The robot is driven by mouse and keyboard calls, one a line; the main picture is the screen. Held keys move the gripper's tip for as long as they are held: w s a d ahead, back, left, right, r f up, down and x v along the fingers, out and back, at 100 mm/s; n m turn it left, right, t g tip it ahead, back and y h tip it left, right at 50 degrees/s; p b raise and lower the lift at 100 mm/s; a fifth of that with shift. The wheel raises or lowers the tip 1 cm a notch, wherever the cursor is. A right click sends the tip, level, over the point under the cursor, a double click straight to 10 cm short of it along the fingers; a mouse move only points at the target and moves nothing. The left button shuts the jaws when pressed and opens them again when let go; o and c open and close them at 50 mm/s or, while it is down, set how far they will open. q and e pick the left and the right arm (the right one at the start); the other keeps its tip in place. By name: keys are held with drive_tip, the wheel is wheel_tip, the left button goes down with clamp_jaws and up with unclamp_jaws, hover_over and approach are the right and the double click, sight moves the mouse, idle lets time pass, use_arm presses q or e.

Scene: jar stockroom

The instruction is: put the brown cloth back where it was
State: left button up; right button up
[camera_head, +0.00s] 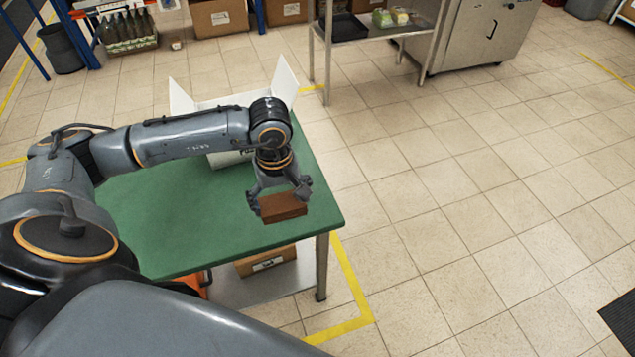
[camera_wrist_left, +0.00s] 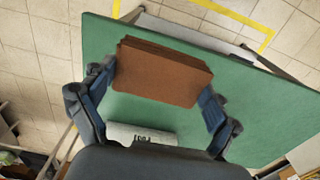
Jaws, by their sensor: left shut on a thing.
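The brown cloth (camera_head: 283,207) is a folded, flat-sided block in my left gripper (camera_head: 280,198), over the right front part of the green table (camera_head: 190,225). In the left wrist view the brown cloth (camera_wrist_left: 162,72) sits between the two fingers of my left gripper (camera_wrist_left: 160,92), which are shut on its two ends. I cannot tell whether its underside touches the table top. My right gripper is not in either view.
A white open box (camera_head: 225,158) stands at the back of the table, partly hidden by my left arm. A cardboard box (camera_head: 266,262) sits on the shelf below. The table top left of the cloth is clear. A metal table (camera_head: 375,32) stands behind.

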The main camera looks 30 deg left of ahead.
use_arm(q)
drive_tip(key=w+a+f+b, duration=0.1)
drive_tip(key=w+f+b, duration=0.1)
drive_tip(key=w, duration=0.1)
drive_tip(key=w+a+f+b, duration=0.1)
drive_tip(key=w+f+b, duration=0.1)
drive_tip(key=w+f, duration=0.1)
drive_tip(key=w+a+f+b, duration=0.1)
drive_tip(key=w+f+b, duration=0.1)
drive_tip(key=w, duration=0.3)
drive_tip(key=shift+f, duration=0.7)
drive_tip(key=shift+w+f+b, duration=0.15)
drive_tip(key=shift+w+b, duration=0.05)
drive_tip(key=shift+b, duration=0.15)
drive_tip(key=shift+w+a+f+b, duration=0.1)
drive_tip(key=shift+w+f+b, duration=0.2)
drive_tip(key=shift+f+b, duration=0.1)
wheel_tip(320, 180, down, 3)
drive_tip(key=shift+w+r+b, duration=0.1)
drive_tip(key=shift+r+b, duration=0.1)
drive_tip(key=shift+b, duration=0.5)
drive_tip(key=shift+f, duration=0.3)
drive_tip(key=shift+w, duration=0.1)
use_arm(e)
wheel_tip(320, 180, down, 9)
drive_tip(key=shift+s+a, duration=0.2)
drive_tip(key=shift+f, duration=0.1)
